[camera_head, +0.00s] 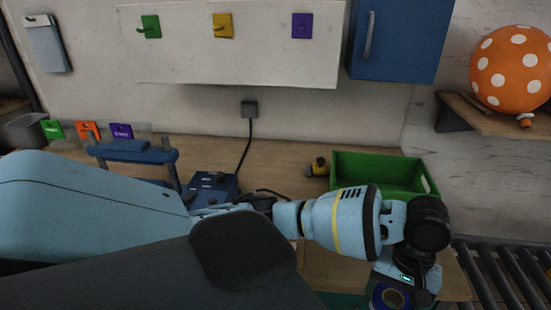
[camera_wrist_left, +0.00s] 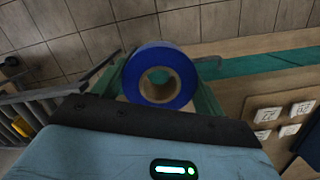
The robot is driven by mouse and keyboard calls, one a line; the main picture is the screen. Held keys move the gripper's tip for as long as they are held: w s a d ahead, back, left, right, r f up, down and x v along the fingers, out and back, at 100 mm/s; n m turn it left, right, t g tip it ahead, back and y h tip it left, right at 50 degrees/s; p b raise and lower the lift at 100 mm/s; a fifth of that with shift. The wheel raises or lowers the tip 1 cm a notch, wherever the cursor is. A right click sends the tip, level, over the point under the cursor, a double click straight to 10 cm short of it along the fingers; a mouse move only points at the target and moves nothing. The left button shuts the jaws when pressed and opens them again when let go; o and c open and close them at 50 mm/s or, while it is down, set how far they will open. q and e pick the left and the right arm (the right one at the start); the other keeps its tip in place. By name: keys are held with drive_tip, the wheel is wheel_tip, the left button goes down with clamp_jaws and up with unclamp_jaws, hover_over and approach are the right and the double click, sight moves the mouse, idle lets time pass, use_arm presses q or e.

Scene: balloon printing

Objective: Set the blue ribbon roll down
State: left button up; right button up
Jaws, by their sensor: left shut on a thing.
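The blue ribbon roll (camera_wrist_left: 134,75) has a brown core and sits between the fingers of my left gripper (camera_wrist_left: 160,85), which is shut on it. In the left wrist view the roll's open face points to the camera, with tiled floor and the table's edge behind it. In the head view the roll (camera_head: 379,294) shows only in part at the bottom edge, below my left wrist, near the table's front right. I cannot tell its height over the table. My right gripper is not in view.
A green bin (camera_head: 375,168) stands on the wooden table (camera_head: 310,262) behind my left arm. A blue machine (camera_head: 212,187) stands left. A roller conveyor (camera_head: 505,275) is at right. White lettered tiles (camera_wrist_left: 267,114) lie on the table.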

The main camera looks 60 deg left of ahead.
use_arm(q)
drive_tip(key=b, duration=0.1)
hover_over(353, 261)
drive_tip(key=d, duration=0.2)
drive_tip(key=shift+s+f, duration=0.2)
drive_tip(key=shift+f, duration=0.45)
drive_tip(key=shift+w+a, duration=0.35)
drive_tip(key=shift+a, duration=0.4)
drive_tip(key=f, duration=0.2)
drive_tip(key=f+b, duration=0.1)
drive_tip(key=shift+w+a+f, duration=0.15)
drive_tip(key=shift+a+f, duration=0.2)
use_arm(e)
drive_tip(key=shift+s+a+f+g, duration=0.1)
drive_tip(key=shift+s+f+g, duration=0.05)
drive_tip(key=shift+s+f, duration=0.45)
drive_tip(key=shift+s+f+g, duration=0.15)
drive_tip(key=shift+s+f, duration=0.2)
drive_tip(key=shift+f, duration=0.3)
use_arm(q)
drive_tip(key=o, duration=1)
drive_tip(key=shift+f, duration=0.1)
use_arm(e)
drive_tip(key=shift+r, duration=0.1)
